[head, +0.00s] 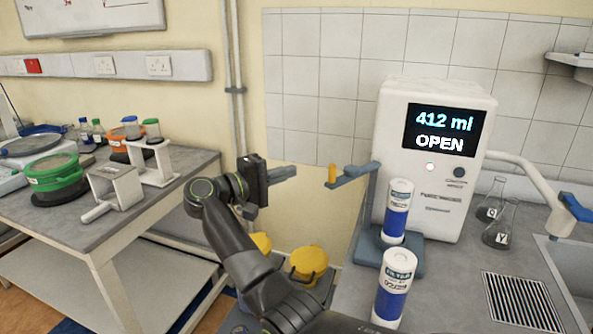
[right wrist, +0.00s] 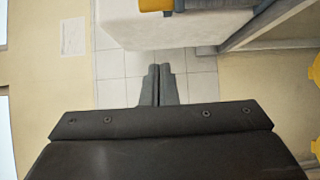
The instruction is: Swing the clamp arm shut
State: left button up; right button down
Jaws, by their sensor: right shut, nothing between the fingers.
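The white dispenser (head: 432,165) stands on the right bench, its screen reading "412 ml" and "OPEN". Its blue-grey clamp arm (head: 352,176) sticks out to the left, with an orange knob (head: 332,174) at its free end. The knob (right wrist: 155,5) also shows at the top edge of the right wrist view. A blue and white filter cartridge (head: 396,213) stands upright on the dispenser's blue base (head: 405,262). My right gripper (head: 292,172) is shut and empty, left of the knob and apart from it; its closed fingers (right wrist: 157,86) show in the wrist view. My left gripper is not in view.
A second filter cartridge (head: 393,289) stands on the bench in front of the base. Flasks (head: 500,230), a sink (head: 575,270) and a drain grate (head: 520,302) lie to the right. Yellow-lidded containers (head: 309,262) are low between the benches. The left table (head: 180,185) holds sieves and bottles.

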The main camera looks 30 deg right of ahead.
jog(key=d+p, duration=0.5)
jog(key=d, duration=0.4)
jog(key=s, duration=0.1)
jog(key=s+a+p, duration=0.1)
jog(key=s+p, duration=0.1)
jog(key=shift+s+a, duration=0.2)
jog(key=shift+a, duration=0.1)
